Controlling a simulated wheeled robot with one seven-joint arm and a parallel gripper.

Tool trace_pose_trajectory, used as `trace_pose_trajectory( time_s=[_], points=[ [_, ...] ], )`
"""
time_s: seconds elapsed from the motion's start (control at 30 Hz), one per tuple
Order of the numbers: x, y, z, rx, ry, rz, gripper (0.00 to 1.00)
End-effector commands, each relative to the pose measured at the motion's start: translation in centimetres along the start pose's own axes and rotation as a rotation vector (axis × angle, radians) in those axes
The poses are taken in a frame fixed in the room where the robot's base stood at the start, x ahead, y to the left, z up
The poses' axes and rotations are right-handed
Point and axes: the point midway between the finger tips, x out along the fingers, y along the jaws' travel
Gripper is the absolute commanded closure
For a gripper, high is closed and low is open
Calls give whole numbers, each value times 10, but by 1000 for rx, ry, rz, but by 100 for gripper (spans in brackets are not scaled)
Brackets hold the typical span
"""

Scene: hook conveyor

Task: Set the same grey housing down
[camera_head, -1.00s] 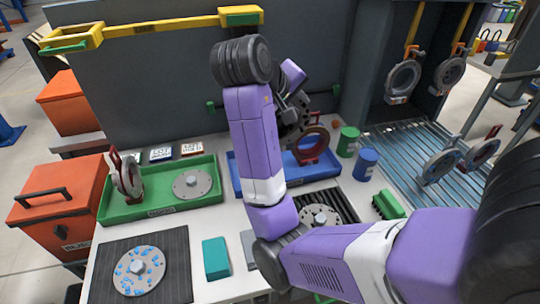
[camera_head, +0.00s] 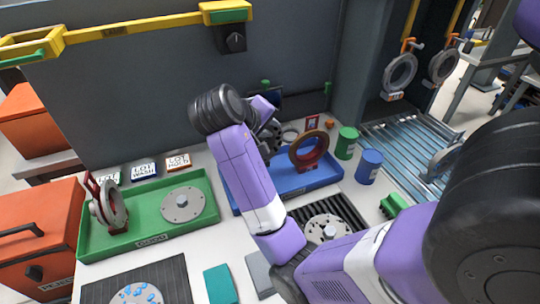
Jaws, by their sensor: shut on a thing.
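My gripper (camera_head: 272,134) is over the back of the blue tray (camera_head: 325,182), mostly hidden behind my own wrist and forearm. It is shut on a grey housing (camera_head: 290,136), of which only a small ring-like part shows; I cannot tell whether it touches the tray. A reddish-brown ring housing (camera_head: 308,151) stands upright in the blue tray, just right of my gripper. The green tray (camera_head: 150,240), labelled GOOD, holds another grey ring housing (camera_head: 112,206) with a red part at its left, and a flat grey disc (camera_head: 183,204).
A green can (camera_head: 346,143) and a blue can (camera_head: 368,166) stand right of the blue tray. Lot cards (camera_head: 145,170) lie behind the green tray. Grey housings (camera_head: 400,76) hang from hooks at right, near the roller conveyor (camera_head: 405,150). An orange reject bin (camera_head: 38,235) is at left.

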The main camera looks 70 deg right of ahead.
Motion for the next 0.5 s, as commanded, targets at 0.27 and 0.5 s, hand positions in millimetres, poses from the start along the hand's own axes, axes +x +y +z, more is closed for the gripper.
trace_pose_trajectory(
  time_s=[0.27, 0.5],
  points=[
    [28, -30, 12, 1, 1, 1, 100],
    [37, -40, 16, 1, 2, 1, 100]
  ],
)
